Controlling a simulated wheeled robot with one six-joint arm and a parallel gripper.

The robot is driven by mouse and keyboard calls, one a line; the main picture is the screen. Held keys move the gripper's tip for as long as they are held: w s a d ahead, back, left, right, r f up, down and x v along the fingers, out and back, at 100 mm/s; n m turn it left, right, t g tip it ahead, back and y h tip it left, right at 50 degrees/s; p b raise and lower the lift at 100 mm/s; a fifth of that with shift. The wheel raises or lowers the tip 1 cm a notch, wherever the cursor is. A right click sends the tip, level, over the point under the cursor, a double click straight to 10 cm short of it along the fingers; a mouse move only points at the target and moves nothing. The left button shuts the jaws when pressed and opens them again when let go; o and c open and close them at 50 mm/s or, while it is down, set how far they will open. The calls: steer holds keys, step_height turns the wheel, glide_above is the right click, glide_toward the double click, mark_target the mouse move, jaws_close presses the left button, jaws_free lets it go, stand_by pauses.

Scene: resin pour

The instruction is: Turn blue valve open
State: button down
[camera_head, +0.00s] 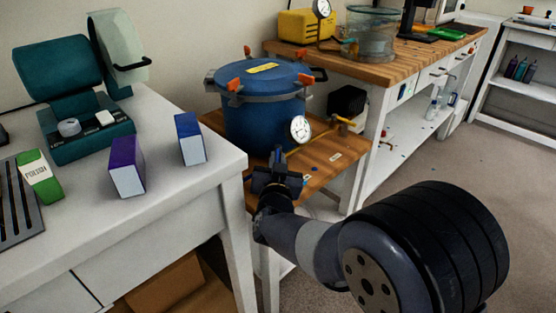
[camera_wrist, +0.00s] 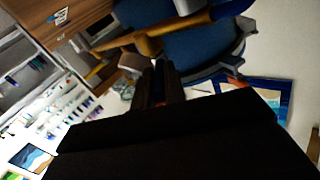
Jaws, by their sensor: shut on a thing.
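The blue pressure pot (camera_head: 262,118) stands on the low wooden bench, with its lid on and orange clamps around the rim. It also shows in the wrist view (camera_wrist: 195,48). A white-faced gauge (camera_head: 300,129) and brass piping (camera_head: 322,136) are on its front right side. My gripper (camera_head: 277,168) is low in front of the pot and shut; a small blue part (camera_head: 287,168) shows beside it, likely the blue valve. In the wrist view my fingers (camera_wrist: 159,82) meet just below a brass fitting (camera_wrist: 150,46). What they hold is mostly hidden; how far the valve is turned cannot be told.
A white table (camera_head: 75,222) at left bears a purple box (camera_head: 127,166), a blue box (camera_head: 190,138) and a teal machine (camera_head: 85,130). A yellow-handled part (camera_head: 344,119) sits right of the gauge. A wooden-topped workbench (camera_head: 400,66) runs behind. Open floor lies at right.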

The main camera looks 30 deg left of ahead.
steer(key=c, duration=1.5)
jaws_free()
steer(key=p+v, duration=0.1)
steer(key=v, duration=0.9)
steer(key=shift+s+d+p, duration=0.15)
steer(key=shift+s+p, duration=0.15)
steer(key=shift+s, duration=0.05)
